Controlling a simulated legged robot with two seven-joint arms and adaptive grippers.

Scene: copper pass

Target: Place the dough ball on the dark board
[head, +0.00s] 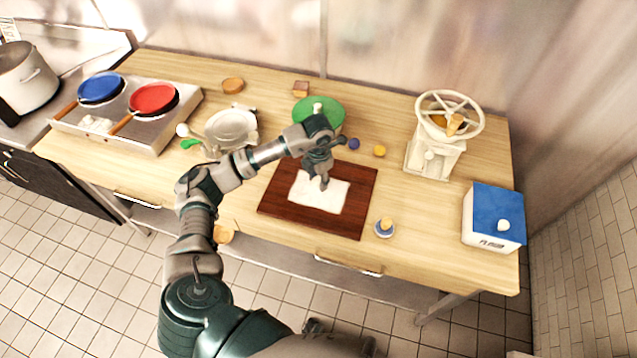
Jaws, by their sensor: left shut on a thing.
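The dark board (275,198) is a reddish-brown rectangle near the middle of the table's front, with a white sheet (337,201) lying on it. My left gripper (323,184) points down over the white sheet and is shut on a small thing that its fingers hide. I cannot tell the height of the fingertips above the sheet. I cannot make out the dough ball for certain. A tan lump (223,235) shows at the table's front edge, partly behind my left arm. My right gripper is not in view.
A small saucer (384,231) with a yellow piece stands right of the board. A green-topped round container (331,112) is behind it. A white mill (431,158) and a blue-topped flour box (494,218) stand right. Pans (154,99) sit on the left burner.

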